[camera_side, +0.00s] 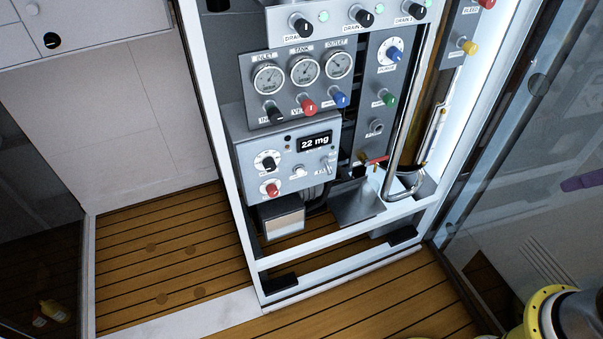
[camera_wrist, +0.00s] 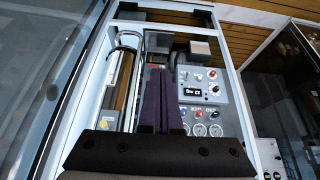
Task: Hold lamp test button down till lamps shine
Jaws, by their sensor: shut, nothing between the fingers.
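The panel in the white frame carries several knobs and buttons; I cannot read which one is the lamp test button. Pale green lamps (camera_side: 323,16) sit beside the black drain knobs (camera_side: 301,26) at the top; I cannot tell if they are lit. The grey box (camera_side: 240,150) has a display reading 22 mg (camera_side: 314,142), a small white button (camera_side: 299,171) and a dark round spot (camera_side: 287,138). My gripper (camera_wrist: 160,72) has long purple fingers, shut and empty, in front of the panel in the wrist view. Its purple tip (camera_side: 577,184) shows at the side view's right edge, well away from the panel.
Three gauges (camera_side: 303,71) stand above black, red and blue knobs. A red-handled valve (camera_side: 376,160) is at lower right, near a bent metal pipe (camera_side: 405,110). Glass panes stand right of the frame.

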